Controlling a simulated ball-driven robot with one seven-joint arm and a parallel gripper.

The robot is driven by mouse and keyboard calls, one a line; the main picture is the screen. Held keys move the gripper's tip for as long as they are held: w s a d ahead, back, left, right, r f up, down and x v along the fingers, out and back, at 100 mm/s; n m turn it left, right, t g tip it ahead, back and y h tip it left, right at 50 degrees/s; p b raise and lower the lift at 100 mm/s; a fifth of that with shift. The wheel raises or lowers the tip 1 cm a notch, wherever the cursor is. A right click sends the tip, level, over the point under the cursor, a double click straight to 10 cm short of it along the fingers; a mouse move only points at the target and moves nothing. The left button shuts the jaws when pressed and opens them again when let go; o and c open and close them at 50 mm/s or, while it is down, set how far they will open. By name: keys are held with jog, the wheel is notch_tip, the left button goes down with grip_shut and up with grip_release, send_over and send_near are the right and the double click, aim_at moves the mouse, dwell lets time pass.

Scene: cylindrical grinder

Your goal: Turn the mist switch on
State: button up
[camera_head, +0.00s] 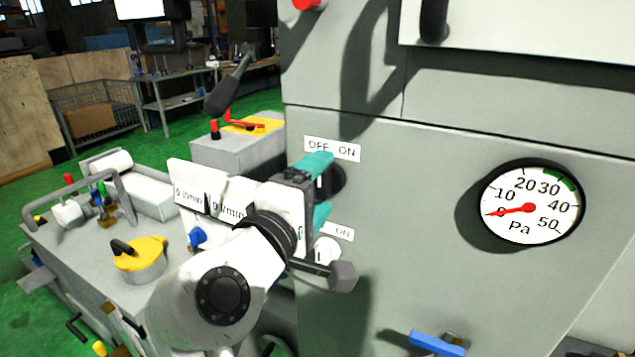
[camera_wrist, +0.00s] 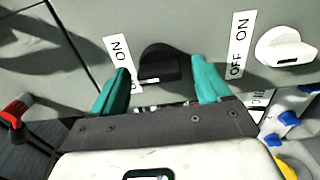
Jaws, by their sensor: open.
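A black rotary knob (camera_head: 338,181) with a white mark sits on the grey machine front, under an OFF/ON label (camera_head: 333,149). A white knob (camera_head: 325,250) sits below it by its own label (camera_head: 339,231). No label naming mist is readable, so I cannot tell which knob is the mist switch. My gripper (camera_head: 321,188) is open, its teal fingers above and below the black knob. In the wrist view the black knob (camera_wrist: 163,61) lies between the fingertips, with gaps on both sides. The white knob (camera_wrist: 286,48) stands outside them, to the right.
A round Pa gauge (camera_head: 533,205) is on the panel to the right, its red needle near 0. A blue handle (camera_head: 436,343) is below. A white plate (camera_head: 190,190) and a yellow-topped part (camera_head: 140,256) are left of the panel. A black lever (camera_head: 229,86) stands behind.

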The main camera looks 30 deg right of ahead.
jog(key=shift+f, duration=0.1)
jog(key=c, duration=1)
jog(key=shift+d, duration=0.1)
